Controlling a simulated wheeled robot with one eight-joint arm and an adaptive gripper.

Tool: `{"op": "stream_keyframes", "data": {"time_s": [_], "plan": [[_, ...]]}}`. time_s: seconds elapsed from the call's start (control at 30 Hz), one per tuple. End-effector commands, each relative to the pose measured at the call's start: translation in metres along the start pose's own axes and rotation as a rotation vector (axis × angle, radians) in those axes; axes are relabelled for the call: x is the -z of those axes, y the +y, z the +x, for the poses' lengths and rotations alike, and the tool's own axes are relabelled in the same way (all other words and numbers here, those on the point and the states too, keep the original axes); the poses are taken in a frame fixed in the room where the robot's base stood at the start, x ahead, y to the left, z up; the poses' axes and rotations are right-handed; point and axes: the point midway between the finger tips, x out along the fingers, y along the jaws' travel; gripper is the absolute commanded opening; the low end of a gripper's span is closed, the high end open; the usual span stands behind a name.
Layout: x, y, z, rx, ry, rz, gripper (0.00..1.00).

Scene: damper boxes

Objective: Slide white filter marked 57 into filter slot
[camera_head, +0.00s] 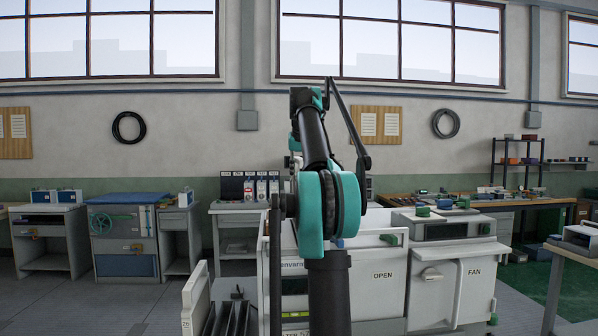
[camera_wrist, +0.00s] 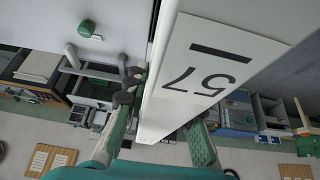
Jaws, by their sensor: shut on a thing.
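The white filter (camera_wrist: 195,85) marked 57 fills the middle of the wrist view, its number upside down. My gripper (camera_wrist: 163,112) is shut on it, one finger on each side, with a green pad on the right. The filter stands close beside a white cabinet face (camera_wrist: 115,25), with a dark narrow gap between them. I cannot tell whether any of it is in a slot. In the head view my arm hides the gripper and the held filter. The white cabinet (camera_head: 375,285) marked OPEN stands behind the arm. A filter slot cannot be made out clearly.
A rack (camera_head: 235,312) with dark dividers and a white panel (camera_head: 196,300) stands at the front left. The FAN cabinet (camera_head: 450,280) is at the right of the OPEN one. Benches line the back wall, including a blue-topped one (camera_head: 125,198). Floor at the left is clear.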

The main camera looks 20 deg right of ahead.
Motion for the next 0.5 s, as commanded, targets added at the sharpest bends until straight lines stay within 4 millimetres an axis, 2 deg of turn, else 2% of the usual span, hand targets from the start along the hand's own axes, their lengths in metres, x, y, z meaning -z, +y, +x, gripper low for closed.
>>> {"op": "stream_keyframes", "data": {"time_s": [0.5], "plan": [[-0.003,0.0,0.0055,0.0,0.0,0.0,0.0]]}}
